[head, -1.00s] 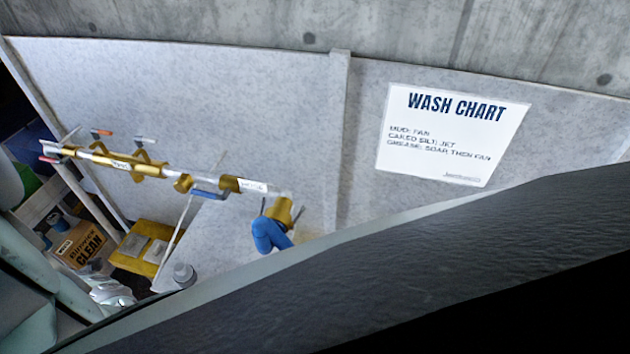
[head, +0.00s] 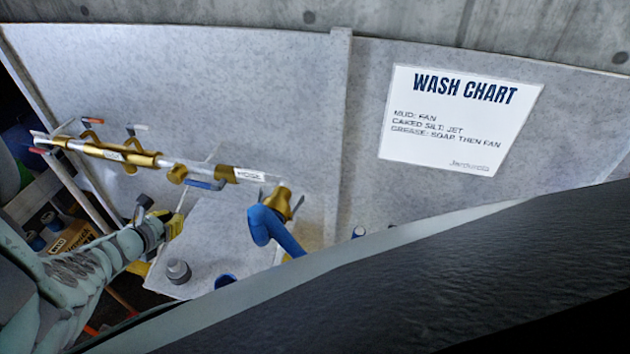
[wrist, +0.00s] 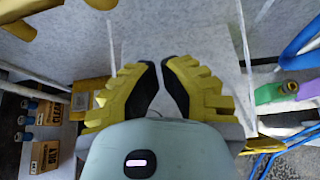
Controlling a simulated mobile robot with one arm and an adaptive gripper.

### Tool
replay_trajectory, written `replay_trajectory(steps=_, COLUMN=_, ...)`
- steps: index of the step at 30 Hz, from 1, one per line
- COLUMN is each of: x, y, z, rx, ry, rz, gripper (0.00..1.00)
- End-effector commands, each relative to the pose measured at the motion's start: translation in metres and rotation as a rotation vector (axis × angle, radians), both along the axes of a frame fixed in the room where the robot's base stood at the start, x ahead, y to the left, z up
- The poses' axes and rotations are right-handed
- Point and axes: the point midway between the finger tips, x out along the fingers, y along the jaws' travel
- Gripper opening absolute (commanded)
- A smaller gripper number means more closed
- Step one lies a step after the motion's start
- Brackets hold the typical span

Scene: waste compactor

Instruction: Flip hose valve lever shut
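The hose valve sits on the wall pipe beside the white HOSE label (head: 249,175) in the head view. Its blue lever (head: 205,184) lies along the pipe, just below it. A blue hose (head: 263,224) hangs from the brass fitting (head: 277,202) at the pipe's right end. My gripper (head: 178,225), with yellow fingers, is below and left of the blue lever, apart from it. In the wrist view my gripper (wrist: 159,66) has a narrow gap between its dark-padded fingertips and holds nothing. I cannot make out the blue lever in the wrist view.
Other levers on the pipe have red (head: 90,121) and white (head: 138,127) handles. A grey cylindrical item (head: 178,271) stands below on a pale surface. Cardboard boxes (wrist: 46,156) are at the left of the wrist view. A wash chart (head: 460,120) hangs at right.

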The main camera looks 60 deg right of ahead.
Motion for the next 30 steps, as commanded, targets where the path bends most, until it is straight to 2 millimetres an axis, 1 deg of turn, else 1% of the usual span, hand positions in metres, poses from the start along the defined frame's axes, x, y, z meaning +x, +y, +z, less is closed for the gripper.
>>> replay_trajectory(steps=8, x=0.0, y=0.0, z=0.0, rx=0.001, ry=-0.001, rz=0.0, gripper=0.0)
replay_trajectory(steps=13, x=0.003, y=-0.007, z=-0.008, rx=0.002, ry=-0.003, rz=-0.003, gripper=0.0)
replay_trajectory(steps=21, x=0.013, y=-0.039, z=-0.031, rx=0.004, ry=-0.004, rz=-0.01, gripper=0.0)
replay_trajectory(steps=30, x=0.026, y=-0.074, z=-0.053, rx=0.004, ry=-0.004, rz=-0.01, gripper=0.0)
